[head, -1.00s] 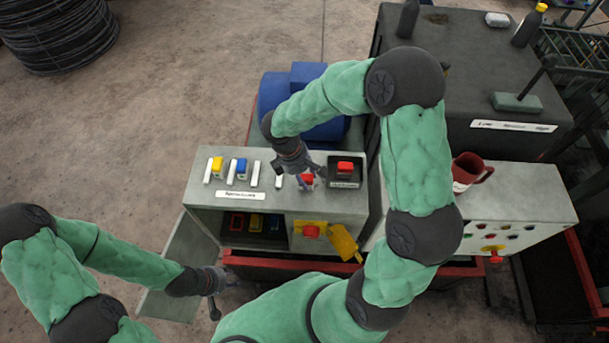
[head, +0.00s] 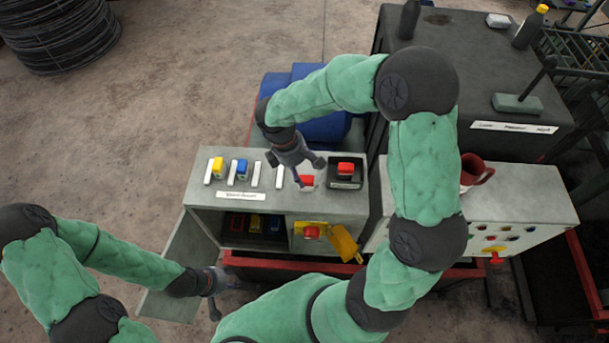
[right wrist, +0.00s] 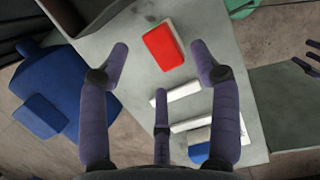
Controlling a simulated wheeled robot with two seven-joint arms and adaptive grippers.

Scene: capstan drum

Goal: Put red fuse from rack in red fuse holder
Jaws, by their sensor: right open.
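A red fuse (head: 307,181) stands in the rack (head: 267,176) on top of the grey cabinet, right of a yellow fuse (head: 218,165) and a blue fuse (head: 240,168). In the right wrist view the red fuse (right wrist: 163,45) lies ahead, between and beyond the fingers. My right gripper (head: 308,173) is open and empty above and close to it; its spread fingers show in the right wrist view (right wrist: 160,68). A red holder (head: 237,223) sits in the shaded open compartment below. My left gripper (head: 219,292) is open and empty near the cabinet door.
Another red block (head: 345,168) sits in a dark tray right of the rack. The cabinet door (head: 178,268) hangs open at left. A yellow lever (head: 345,243) and red knob (head: 311,232) project at the front.

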